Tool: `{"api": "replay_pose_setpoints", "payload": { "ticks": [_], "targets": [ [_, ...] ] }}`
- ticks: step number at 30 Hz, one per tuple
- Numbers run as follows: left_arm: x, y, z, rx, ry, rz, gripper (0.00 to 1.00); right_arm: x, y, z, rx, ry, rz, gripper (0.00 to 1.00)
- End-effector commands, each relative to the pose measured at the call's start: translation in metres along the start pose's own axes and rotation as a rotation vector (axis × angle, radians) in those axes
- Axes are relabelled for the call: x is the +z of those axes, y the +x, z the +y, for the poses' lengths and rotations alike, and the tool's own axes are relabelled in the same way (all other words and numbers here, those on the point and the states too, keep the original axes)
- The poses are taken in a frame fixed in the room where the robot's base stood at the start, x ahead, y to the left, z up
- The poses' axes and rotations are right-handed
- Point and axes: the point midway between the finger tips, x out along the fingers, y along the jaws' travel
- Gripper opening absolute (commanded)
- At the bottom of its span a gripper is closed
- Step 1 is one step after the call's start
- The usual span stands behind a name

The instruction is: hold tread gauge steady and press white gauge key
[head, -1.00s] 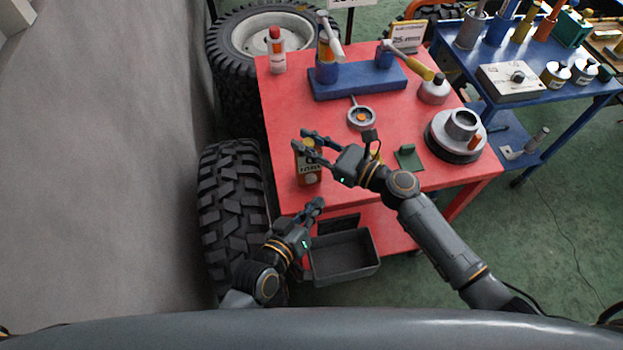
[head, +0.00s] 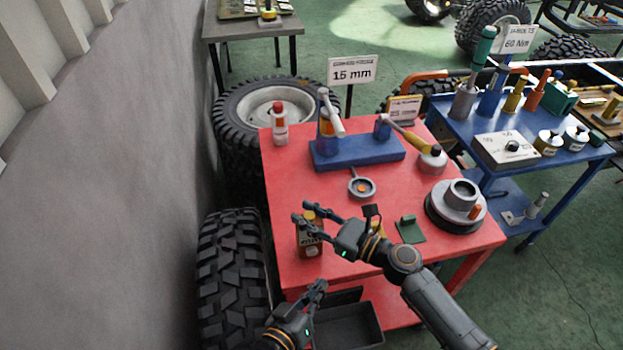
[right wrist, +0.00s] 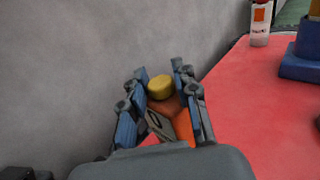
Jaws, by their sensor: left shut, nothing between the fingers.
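The tread gauge (head: 310,241) is a small orange-brown block with a yellow round top, upright near the front left edge of the red table. In the right wrist view the gauge (right wrist: 181,124) sits between the fingers, with a grey panel on its face. My right gripper (head: 311,215) has its fingers around the upper part of the gauge and appears shut on it. My left gripper (head: 318,288) is shut and empty, just off the table's front edge, below and apart from the gauge. I cannot make out the white key.
The red table (head: 290,185) also carries a blue stand (head: 356,151), a white bottle (head: 279,125), a grey ring with a handle (head: 361,187) and a round hub (head: 456,206). A dark bin (head: 348,329) is below the front edge. A large tyre (head: 233,275) stands at left.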

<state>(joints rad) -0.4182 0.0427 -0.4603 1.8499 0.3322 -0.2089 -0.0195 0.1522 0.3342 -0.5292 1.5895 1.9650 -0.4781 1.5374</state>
Motion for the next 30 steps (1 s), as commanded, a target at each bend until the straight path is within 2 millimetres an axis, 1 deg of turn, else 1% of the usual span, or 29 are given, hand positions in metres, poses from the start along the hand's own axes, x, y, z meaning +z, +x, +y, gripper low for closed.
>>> {"api": "replay_pose_setpoints", "payload": {
  "ticks": [1,2,11,14,17,24,27,30],
  "targets": [
    [0.000,0.000,0.000,0.000,0.000,0.000,0.00,0.000,0.000,0.000,0.000,0.000,0.000,0.46],
    [0.000,0.000,0.000,0.000,0.000,0.000,0.00,0.000,0.000,0.000,0.000,0.000,0.000,0.50],
    [0.000,0.000,0.000,0.000,0.000,0.000,0.00,0.000,-0.001,0.000,0.000,0.000,0.000,0.50],
    [0.000,0.000,0.000,0.000,0.000,0.000,0.00,-0.001,-0.007,0.000,-0.001,0.001,0.002,0.50],
    [0.000,0.000,0.000,0.000,0.000,0.000,0.00,-0.002,-0.022,0.000,-0.002,0.001,0.003,0.50],
    [0.000,0.000,0.000,0.000,0.000,0.000,0.00,-0.002,-0.074,0.000,-0.001,0.002,0.004,0.50],
    [0.000,0.000,0.000,0.000,0.000,0.000,0.00,-0.001,-0.093,0.000,-0.001,0.001,0.003,0.50],
    [0.000,0.000,0.000,0.000,0.000,0.000,0.00,-0.001,-0.107,0.000,-0.002,0.002,0.002,0.50]
  ]
}}
